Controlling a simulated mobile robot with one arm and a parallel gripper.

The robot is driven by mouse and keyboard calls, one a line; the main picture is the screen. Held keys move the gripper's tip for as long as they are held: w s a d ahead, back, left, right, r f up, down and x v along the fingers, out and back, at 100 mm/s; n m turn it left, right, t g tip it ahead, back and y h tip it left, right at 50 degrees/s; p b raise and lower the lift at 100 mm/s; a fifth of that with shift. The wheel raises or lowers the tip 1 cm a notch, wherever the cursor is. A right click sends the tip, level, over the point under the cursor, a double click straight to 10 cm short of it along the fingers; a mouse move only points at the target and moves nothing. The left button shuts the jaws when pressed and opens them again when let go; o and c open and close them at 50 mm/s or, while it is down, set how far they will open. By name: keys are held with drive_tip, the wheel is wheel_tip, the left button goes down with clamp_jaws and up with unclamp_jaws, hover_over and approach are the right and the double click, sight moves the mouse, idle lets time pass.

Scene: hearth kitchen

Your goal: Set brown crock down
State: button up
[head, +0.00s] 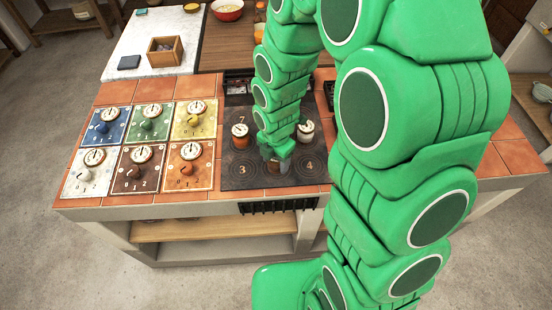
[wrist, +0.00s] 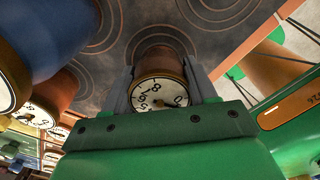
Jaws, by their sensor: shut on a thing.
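My gripper (head: 275,157) is over the front part of the dark hob (head: 238,180), between the marks 3 and 4. In the wrist view its grey jaws (wrist: 160,88) are shut on the sides of the brown crock (wrist: 158,62). The crock has a pale dial on its near end and its body points to the ringed hob surface. In the head view the crock (head: 273,167) shows only as a small brown patch below the gripper. I cannot tell whether its base touches the hob.
Two dial-topped crocks stand behind on the hob, one to the left (head: 240,136) and one to the right (head: 305,131). In the wrist view a blue vessel (wrist: 45,35) is close on the left. Coloured dial panels (head: 132,180) lie left of the hob.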

drive_tip(key=shift+f, duration=0.1)
drive_tip(key=o, duration=1.2)
drive_tip(key=shift+o, duration=0.2)
wheel_tip(320, 180, up, 11)
drive_tip(key=shift+r, duration=0.65)
